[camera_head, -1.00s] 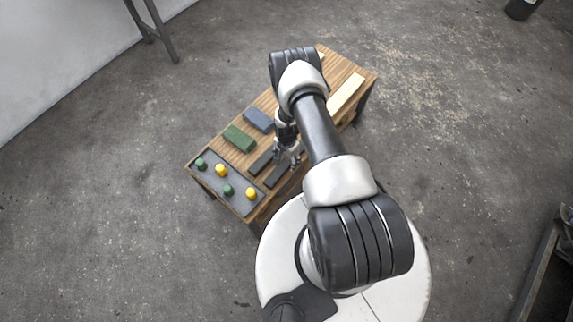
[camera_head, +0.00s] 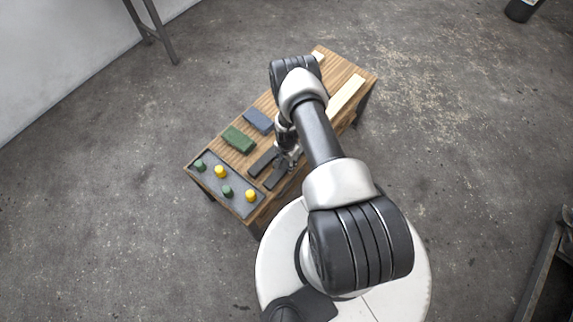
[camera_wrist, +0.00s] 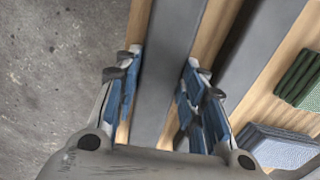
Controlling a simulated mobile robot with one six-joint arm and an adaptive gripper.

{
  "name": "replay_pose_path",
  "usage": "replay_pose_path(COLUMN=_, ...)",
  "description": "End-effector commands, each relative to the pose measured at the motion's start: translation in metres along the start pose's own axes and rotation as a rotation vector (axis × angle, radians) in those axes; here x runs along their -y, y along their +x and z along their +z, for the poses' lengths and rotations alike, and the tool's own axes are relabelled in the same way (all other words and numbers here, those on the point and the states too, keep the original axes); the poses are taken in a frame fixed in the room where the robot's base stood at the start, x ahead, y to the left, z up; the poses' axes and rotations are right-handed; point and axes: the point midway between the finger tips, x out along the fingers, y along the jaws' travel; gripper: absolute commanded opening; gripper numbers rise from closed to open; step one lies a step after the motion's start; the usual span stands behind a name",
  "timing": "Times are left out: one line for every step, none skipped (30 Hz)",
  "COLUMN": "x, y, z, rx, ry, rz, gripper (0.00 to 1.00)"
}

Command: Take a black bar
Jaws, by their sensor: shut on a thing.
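Two long black bars lie side by side on the slatted wooden table (camera_head: 318,121). My gripper (camera_head: 288,160) is at the end of the nearer black bar (camera_head: 275,178), and its fingers are shut on that bar. In the wrist view the held bar (camera_wrist: 168,60) runs between the blue-padded fingers (camera_wrist: 161,62), with one finger along each side. I cannot tell whether it is clear of the table. The other black bar (camera_head: 262,161) lies parallel beside it, free, and shows to the right in the wrist view (camera_wrist: 257,48). My arm hides part of the table.
A green block (camera_head: 239,139) and a blue-grey block (camera_head: 258,120) lie beyond the bars. A grey panel (camera_head: 232,180) with green and yellow knobs is at the table's left end. A pale plank (camera_head: 347,95) lies at the right. The surrounding floor is open.

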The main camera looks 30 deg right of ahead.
Motion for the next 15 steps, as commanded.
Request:
replay_pose_path(x=0.0000, y=0.0000, z=0.0000, rx=0.000, ry=0.000, rz=0.000, gripper=0.17)
replay_pose_path(x=0.0000, y=0.0000, z=0.0000, rx=0.000, ry=0.000, rz=0.000, gripper=0.15)
replay_pose_path(x=0.0000, y=0.0000, z=0.0000, rx=0.000, ry=0.000, rz=0.000, gripper=0.12)
replay_pose_path(x=0.0000, y=0.0000, z=0.0000, rx=0.000, ry=0.000, rz=0.000, gripper=0.10)
replay_pose_path(x=0.0000, y=0.0000, z=0.0000, rx=0.000, ry=0.000, rz=0.000, gripper=0.08)
replay_pose_path(x=0.0000, y=0.0000, z=0.0000, rx=0.000, ry=0.000, rz=0.000, gripper=0.06)
replay_pose_path(x=0.0000, y=0.0000, z=0.0000, rx=0.000, ry=0.000, rz=0.000, gripper=0.04)
replay_pose_path(x=0.0000, y=0.0000, z=0.0000, rx=0.000, ry=0.000, rz=0.000, gripper=0.01)
replay_pose_path(x=0.0000, y=0.0000, z=0.0000, rx=0.000, ry=0.000, rz=0.000, gripper=0.00)
replay_pose_path(x=0.0005, y=-0.0004, z=-0.0004, rx=-0.001, ry=0.000, rz=-0.001, gripper=0.00)
replay_pose_path(x=0.0005, y=-0.0004, z=-0.0004, rx=-0.001, ry=0.000, rz=-0.001, gripper=0.00)
replay_pose_path(x=0.0005, y=-0.0004, z=-0.0004, rx=-0.001, ry=0.000, rz=-0.001, gripper=0.00)
replay_pose_path(x=0.0005, y=-0.0003, z=-0.0004, rx=-0.001, ry=0.000, rz=-0.001, gripper=0.00)
replay_pose_path(x=0.0005, y=-0.0003, z=-0.0004, rx=-0.001, ry=0.000, rz=-0.001, gripper=0.00)
replay_pose_path(x=0.0005, y=-0.0005, z=-0.0004, rx=-0.001, ry=0.000, rz=-0.001, gripper=0.00)
